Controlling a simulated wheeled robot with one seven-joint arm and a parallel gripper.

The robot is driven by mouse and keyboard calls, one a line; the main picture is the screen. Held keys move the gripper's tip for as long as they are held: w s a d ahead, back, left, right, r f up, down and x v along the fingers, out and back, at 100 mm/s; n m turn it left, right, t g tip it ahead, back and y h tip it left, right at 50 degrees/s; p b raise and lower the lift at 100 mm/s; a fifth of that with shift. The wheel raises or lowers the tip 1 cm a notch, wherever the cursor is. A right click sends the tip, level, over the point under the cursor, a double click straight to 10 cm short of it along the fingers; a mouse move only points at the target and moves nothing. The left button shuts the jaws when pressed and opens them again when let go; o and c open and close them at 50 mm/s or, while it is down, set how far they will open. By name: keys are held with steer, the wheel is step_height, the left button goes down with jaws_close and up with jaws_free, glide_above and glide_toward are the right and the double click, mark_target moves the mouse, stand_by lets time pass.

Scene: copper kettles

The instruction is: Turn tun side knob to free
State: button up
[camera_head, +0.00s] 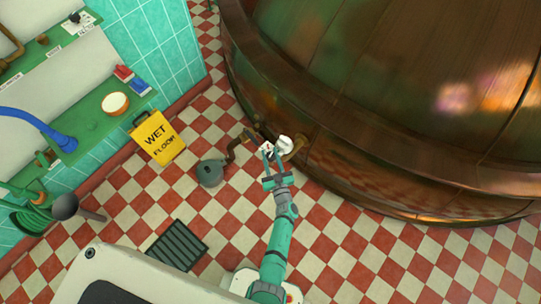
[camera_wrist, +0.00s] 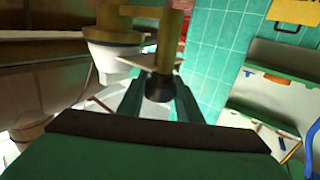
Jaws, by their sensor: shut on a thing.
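The large copper tun (camera_head: 400,110) fills the upper right of the head view. My gripper (camera_head: 268,153) reaches up to its lower left side, beside brass pipework and a small white card. In the wrist view my gripper's green fingers (camera_wrist: 158,84) close around a dark round knob (camera_wrist: 158,91) at the end of a brass fitting (camera_wrist: 171,42). The white card (camera_wrist: 150,64) sits just behind the knob. The knob's marking and turn position cannot be read. In the head view the fingers and card hide the knob.
A white cup-shaped part (camera_head: 284,145) is close to the gripper's right. A grey round object (camera_head: 210,173) with a brass pipe is left of it. A yellow wet floor sign (camera_head: 158,138) and a dark floor grate (camera_head: 178,245) are farther left. Checkered floor is open at lower right.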

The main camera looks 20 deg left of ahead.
steer(key=n+g+y, duration=0.2)
steer(key=g+y, duration=0.1)
steer(key=shift+w+d+n, duration=0.1)
steer(key=shift+n, duration=0.3)
steer(key=shift+n+g+y, duration=1.6)
steer(key=shift+n+g, duration=0.2)
steer(key=shift+g, duration=0.6)
steer(key=shift+s+g, duration=0.2)
steer(key=shift+g, duration=0.1)
steer(key=o, duration=1)
steer(key=shift+o, duration=0.2)
steer(key=v, duration=1)
steer(key=shift+s+d, duration=0.15)
steer(key=shift+d, duration=0.15)
steer(key=shift+a+f, duration=0.1)
